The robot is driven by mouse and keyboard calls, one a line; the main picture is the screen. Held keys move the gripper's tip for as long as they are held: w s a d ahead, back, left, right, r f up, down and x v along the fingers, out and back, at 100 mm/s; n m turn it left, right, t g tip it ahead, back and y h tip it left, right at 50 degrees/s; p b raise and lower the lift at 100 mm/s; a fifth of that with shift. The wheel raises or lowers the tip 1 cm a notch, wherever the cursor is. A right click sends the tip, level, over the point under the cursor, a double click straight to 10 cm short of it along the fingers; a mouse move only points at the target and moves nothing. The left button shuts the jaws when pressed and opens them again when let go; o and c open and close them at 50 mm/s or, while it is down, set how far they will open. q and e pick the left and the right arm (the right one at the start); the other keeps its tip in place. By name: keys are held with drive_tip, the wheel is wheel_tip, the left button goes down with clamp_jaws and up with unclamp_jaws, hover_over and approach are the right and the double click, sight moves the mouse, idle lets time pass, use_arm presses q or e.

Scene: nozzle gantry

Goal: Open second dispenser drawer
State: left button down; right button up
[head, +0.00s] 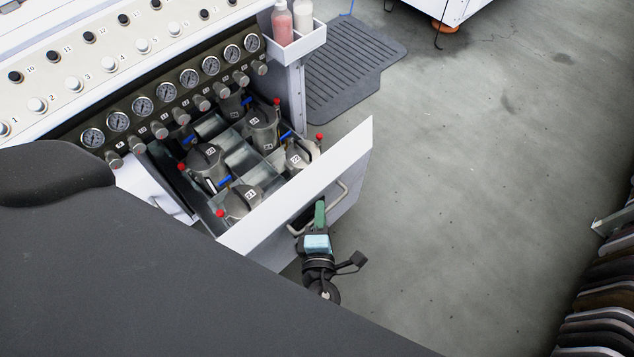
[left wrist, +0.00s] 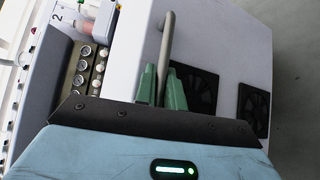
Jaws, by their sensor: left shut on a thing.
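A white-fronted drawer (head: 300,192) stands pulled out of the dispenser cabinet below the gauges. Several grey canisters with red knobs and number labels stand in its compartments. A grey bar handle (head: 337,190) is on the drawer's outer face. My left gripper (head: 319,212) is at this handle, shut on it. In the left wrist view the handle (left wrist: 166,42) rises between the green fingers (left wrist: 161,88), and the white drawer front is behind. My right gripper is in neither view.
A row of gauges (head: 166,91) and knobs runs above the drawer. A bottle tray (head: 300,45) is on the cabinet's right end. A dark mat (head: 345,70) lies on the floor. Open floor (head: 470,200) is to the right, with a rack (head: 608,290) at the far right.

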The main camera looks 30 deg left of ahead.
use_arm(q)
drive_tip(key=s+d+p, duration=0.1)
drive_tip(key=s+d, duration=0.1)
drive_tip(key=d, duration=0.4)
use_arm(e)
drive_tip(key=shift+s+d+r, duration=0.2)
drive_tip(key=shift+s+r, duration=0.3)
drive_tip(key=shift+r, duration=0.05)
use_arm(q)
drive_tip(key=shift+s, duration=0.1)
drive_tip(key=c, duration=1.5)
unclamp_jaws()
drive_tip(key=shift+c, duration=0.2)
drive_tip(key=shift+o, duration=0.2)
drive_tip(key=shift+s, duration=0.1)
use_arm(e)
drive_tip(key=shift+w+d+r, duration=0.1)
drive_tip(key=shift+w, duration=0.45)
use_arm(q)
drive_tip(key=p+v, duration=0.1)
drive_tip(key=v, duration=0.6)
drive_tip(key=shift+s+d, duration=0.15)
drive_tip(key=shift+s, duration=0.15)
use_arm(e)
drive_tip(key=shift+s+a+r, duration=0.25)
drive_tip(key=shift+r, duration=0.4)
use_arm(q)
drive_tip(key=shift+p, duration=0.3)
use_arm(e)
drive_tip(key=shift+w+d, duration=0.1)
